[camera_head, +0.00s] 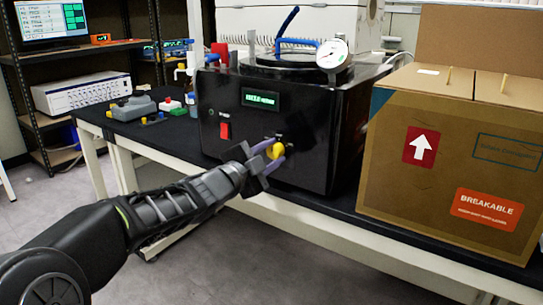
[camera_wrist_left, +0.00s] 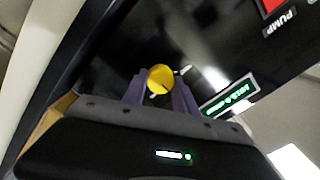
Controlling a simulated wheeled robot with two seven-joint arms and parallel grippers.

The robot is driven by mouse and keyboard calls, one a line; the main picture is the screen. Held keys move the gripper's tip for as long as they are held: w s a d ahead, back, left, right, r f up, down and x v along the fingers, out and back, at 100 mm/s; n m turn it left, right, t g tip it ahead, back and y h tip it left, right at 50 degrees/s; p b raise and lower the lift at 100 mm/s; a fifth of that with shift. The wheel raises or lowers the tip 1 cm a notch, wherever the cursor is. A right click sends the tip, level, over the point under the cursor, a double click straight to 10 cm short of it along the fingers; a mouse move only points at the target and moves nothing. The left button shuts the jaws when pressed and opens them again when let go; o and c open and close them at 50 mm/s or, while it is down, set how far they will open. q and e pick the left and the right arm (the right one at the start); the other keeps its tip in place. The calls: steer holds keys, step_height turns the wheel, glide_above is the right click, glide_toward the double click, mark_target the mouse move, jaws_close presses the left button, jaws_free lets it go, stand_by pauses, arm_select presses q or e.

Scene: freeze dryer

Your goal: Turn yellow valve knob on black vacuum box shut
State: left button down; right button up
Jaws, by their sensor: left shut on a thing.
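The black vacuum box (camera_head: 315,115) stands on the bench with a green-lit display and a red switch on its front. The yellow valve knob (camera_head: 275,151) sits on the lower right of that front face; it also shows in the left wrist view (camera_wrist_left: 160,78). My left gripper (camera_head: 271,152) is at the knob, with its purple fingers on either side of it and shut on it. In the left wrist view my left gripper (camera_wrist_left: 160,88) has the knob between its fingertips. The fingers hide part of the knob in the head view. My right gripper is not in view.
A large cardboard box (camera_head: 450,165) stands close to the right of the vacuum box. A pressure gauge (camera_head: 332,54) and blue handle are on top. Small coloured parts and a grey device (camera_head: 132,108) lie on the bench at left. The floor in front is clear.

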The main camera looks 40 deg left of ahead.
arm_select(q)
steer(key=c, duration=1)
jaws_free()
steer(key=shift+o, duration=0.2)
steer(key=s+p, duration=0.1)
steer(key=s, duration=0.6)
steer(key=shift+s+p, duration=0.35)
steer(key=shift+s, duration=0.05)
steer(key=shift+d, duration=0.1)
